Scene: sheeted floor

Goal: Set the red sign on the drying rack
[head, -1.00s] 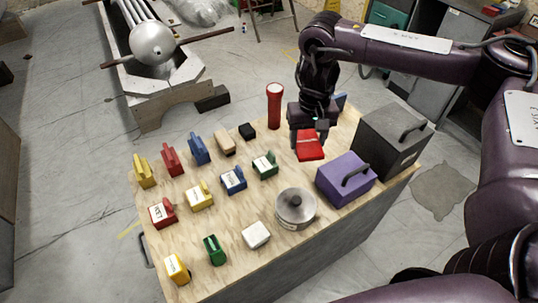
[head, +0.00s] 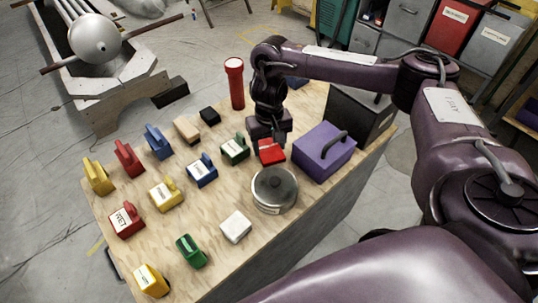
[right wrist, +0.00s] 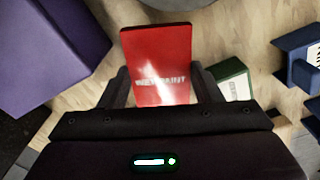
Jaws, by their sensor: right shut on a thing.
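A red sign (head: 271,150) with white lettering is in my right gripper (head: 270,137), between the purple box and the green-and-white sign in the head view. In the right wrist view the red sign (right wrist: 157,62) stands between the two fingers of my right gripper (right wrist: 160,85), which is shut on it. Whether the sign's lower edge touches the wooden tabletop (head: 110,215) I cannot tell. I cannot make out a drying rack for certain in either view. My left gripper is not in view.
A purple box (head: 318,152) is right of the sign, a lidded metal pot (head: 273,190) in front. A red flashlight (head: 235,84) stands behind. A green-and-white sign (head: 235,149) is just left. Several coloured signs and blocks fill the left half. A dark toolbox (head: 352,112) stands at the right.

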